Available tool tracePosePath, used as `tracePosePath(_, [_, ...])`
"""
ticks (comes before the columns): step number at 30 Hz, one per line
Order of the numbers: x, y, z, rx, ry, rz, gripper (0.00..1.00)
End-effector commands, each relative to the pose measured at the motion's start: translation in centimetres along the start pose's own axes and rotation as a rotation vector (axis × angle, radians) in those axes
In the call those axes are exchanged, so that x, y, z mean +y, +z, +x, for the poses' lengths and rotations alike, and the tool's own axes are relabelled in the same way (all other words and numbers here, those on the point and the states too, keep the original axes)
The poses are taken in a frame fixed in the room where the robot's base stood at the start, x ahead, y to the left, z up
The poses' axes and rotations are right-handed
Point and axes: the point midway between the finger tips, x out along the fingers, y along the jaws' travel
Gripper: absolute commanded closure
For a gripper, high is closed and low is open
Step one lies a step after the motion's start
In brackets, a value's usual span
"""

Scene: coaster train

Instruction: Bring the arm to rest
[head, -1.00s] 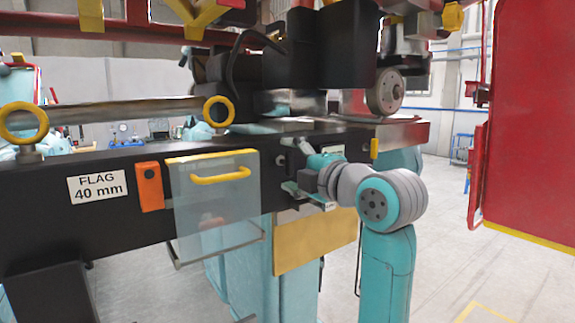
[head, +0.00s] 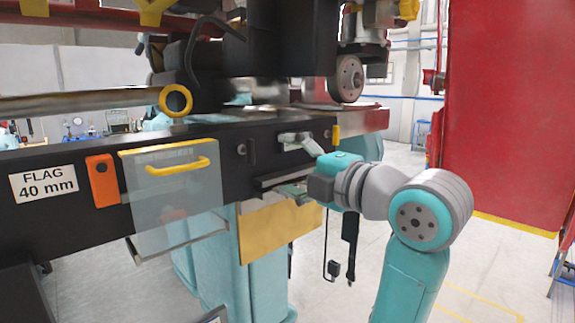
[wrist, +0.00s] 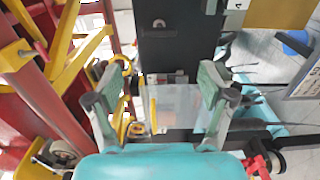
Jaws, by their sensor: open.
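My gripper (head: 290,166) is open, in front of the black beam (head: 75,155) and to the right of the clear guard panel with a yellow handle (head: 175,185). In the wrist view the two fingers of my gripper (wrist: 158,84) stand wide apart, and nothing is held between them. The clear panel (wrist: 178,105) and the black beam (wrist: 178,45) show beyond the fingers. I cannot tell from these frames how far the fingertips are from the beam.
An orange block (head: 102,180) and a "FLAG 40 mm" label (head: 44,183) are on the beam. A metal wheel (head: 347,78) sits above it. A large red panel (head: 505,110) stands at the right. Open floor (head: 480,270) lies below that panel.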

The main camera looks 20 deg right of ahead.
Motion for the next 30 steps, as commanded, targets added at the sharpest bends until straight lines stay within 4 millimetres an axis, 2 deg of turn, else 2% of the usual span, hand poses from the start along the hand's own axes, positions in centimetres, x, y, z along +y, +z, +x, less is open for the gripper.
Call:
tracePosePath(7, [-0.1,0.0,0.1,0.0,0.0,0.002,0.19])
tracePosePath(11, [-1.5,0.1,0.5,-0.003,-0.003,0.045,0.19])
tracePosePath(14, [-3.9,0.2,1.1,-0.009,-0.003,0.123,0.19])
tracePosePath(21, [-11.7,0.4,2.0,-0.048,0.002,0.367,0.19])
tracePosePath(30, [-21.7,-0.2,1.2,-0.118,0.008,0.645,0.19])
